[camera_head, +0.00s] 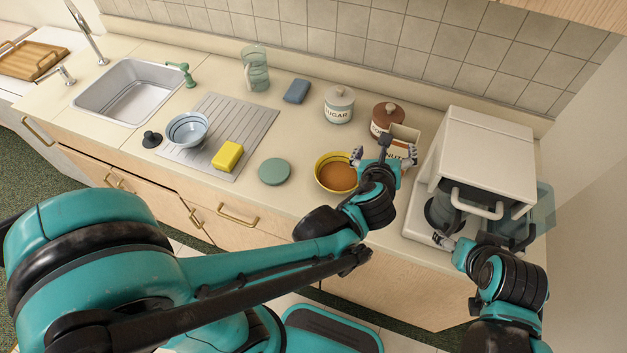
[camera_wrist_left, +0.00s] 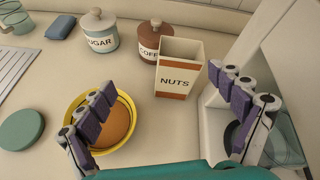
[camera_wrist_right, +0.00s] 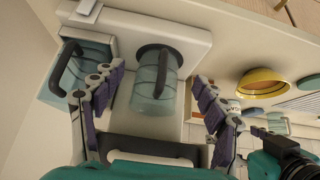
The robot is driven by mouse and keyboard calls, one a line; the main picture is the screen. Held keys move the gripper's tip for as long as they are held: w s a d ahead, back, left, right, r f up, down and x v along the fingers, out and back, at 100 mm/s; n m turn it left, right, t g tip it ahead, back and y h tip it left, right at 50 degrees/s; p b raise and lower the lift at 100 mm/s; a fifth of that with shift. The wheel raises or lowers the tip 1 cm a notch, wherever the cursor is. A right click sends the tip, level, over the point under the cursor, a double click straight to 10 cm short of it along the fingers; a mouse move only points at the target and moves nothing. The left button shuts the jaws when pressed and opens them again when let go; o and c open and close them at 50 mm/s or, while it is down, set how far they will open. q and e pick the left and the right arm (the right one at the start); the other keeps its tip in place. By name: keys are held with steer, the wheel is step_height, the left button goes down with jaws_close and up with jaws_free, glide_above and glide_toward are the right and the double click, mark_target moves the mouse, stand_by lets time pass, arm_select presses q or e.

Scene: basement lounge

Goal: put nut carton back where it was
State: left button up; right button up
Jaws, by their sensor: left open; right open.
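The nut carton (camera_wrist_left: 178,62), a cream open-topped box with a brown band and a NUTS label, stands upright on the counter in the left wrist view. It is in front of the brown coffee jar. In the head view the carton (camera_head: 405,134) is partly hidden by my left gripper. My left gripper (camera_head: 383,152) is open and empty, near the carton and above the right side of the yellow bowl. In the left wrist view its fingers are spread with the carton beyond them. My right gripper (camera_wrist_right: 158,74) is open in front of the coffee machine's glass jug (camera_wrist_right: 155,92).
The white coffee machine (camera_head: 478,150) stands right of the carton. The yellow bowl (camera_head: 320,180) with brown contents is at the left. The sugar jar (camera_head: 339,105) and coffee jar (camera_head: 385,112) stand behind. A green disc (camera_head: 274,172) lies left of the bowl. A sponge, drainer and sink are further left.

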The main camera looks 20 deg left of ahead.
arm_select(q)
steer(key=s+a+n+g, duration=0.2)
steer(key=s+a+n, duration=0.2)
steer(key=n, duration=0.6)
steer(key=s+a+f+n+g, duration=0.1)
steer(key=s+a+n, duration=0.4)
steer(key=n, duration=0.6)
steer(key=s+a+f+n+g, duration=0.1)
steer(key=s+a+n, duration=0.4)
steer(key=n, duration=0.5)
steer(key=shift+s+a+n+g+h, duration=0.35)
steer(key=shift+s+g, duration=0.55)
steer(key=shift+s, duration=0.35)
steer(key=shift+d+f, duration=0.1)
step_height(320, 180, down, 3)
steer(key=b, duration=0.3)
steer(key=shift+f, duration=0.15)
